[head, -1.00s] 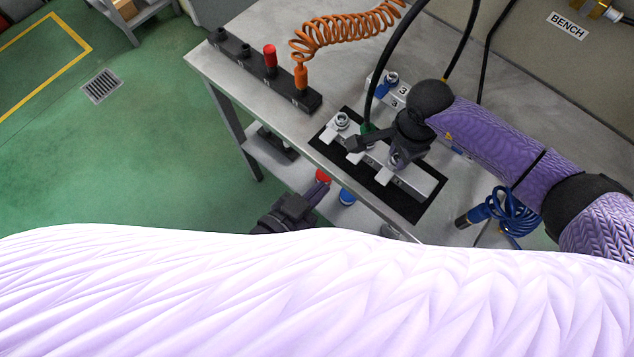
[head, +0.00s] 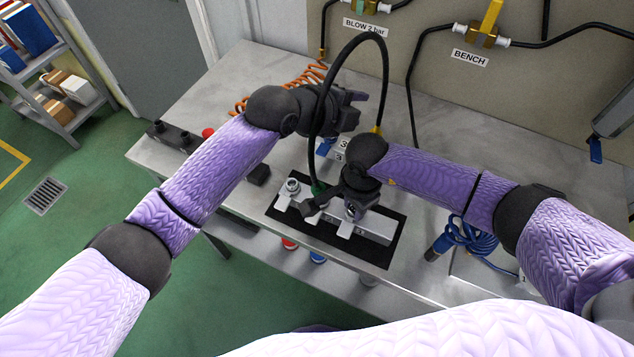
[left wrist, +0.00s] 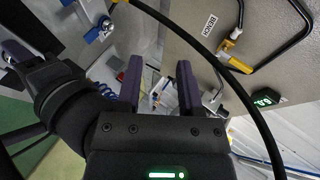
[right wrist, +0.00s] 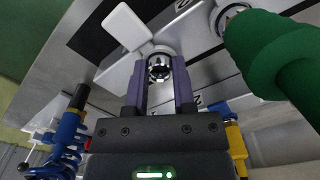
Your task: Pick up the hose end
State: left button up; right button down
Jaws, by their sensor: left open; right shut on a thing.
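A black hose (head: 336,62) arches over the bench. Its green end (head: 318,188) stands at the metal block (head: 375,229) on the black mat. In the right wrist view the green end (right wrist: 265,50) is large, beside my right gripper. My right gripper (head: 352,206) is low over the block, shut on a metal fitting (right wrist: 158,70). My left gripper (head: 358,108) is open and empty above the back of the bench, near the hose arch. In the left wrist view the hose (left wrist: 205,52) crosses beyond its open fingers (left wrist: 159,66).
A blue coiled hose (head: 468,238) lies to the right of the mat. An orange coiled hose (head: 300,77) is partly hidden behind my left arm. A black holder strip (head: 172,136) is at the left edge. Valves, including one above the BENCH label (head: 470,58), are on the back panel.

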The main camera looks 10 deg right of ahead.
pick_arm(q)
jog(key=s+a+f+m+g+y, duration=0.2)
jog(key=a+m+g+y, duration=0.2)
jog(key=m+y, duration=0.15)
jog(key=m+g+y, duration=0.2)
jog(key=m+y, duration=0.2)
jog(key=m, duration=0.1)
send_near(319, 189)
jog(key=w+f, duration=0.1)
jog(key=w, duration=0.1)
jog(key=shift+h, duration=0.25)
jog(key=f, duration=0.7)
jog(key=d+f, duration=0.1)
jog(key=f, duration=0.3)
jog(key=shift+s+f, duration=0.25)
jog(key=shift+s, duration=0.15)
grip_shut()
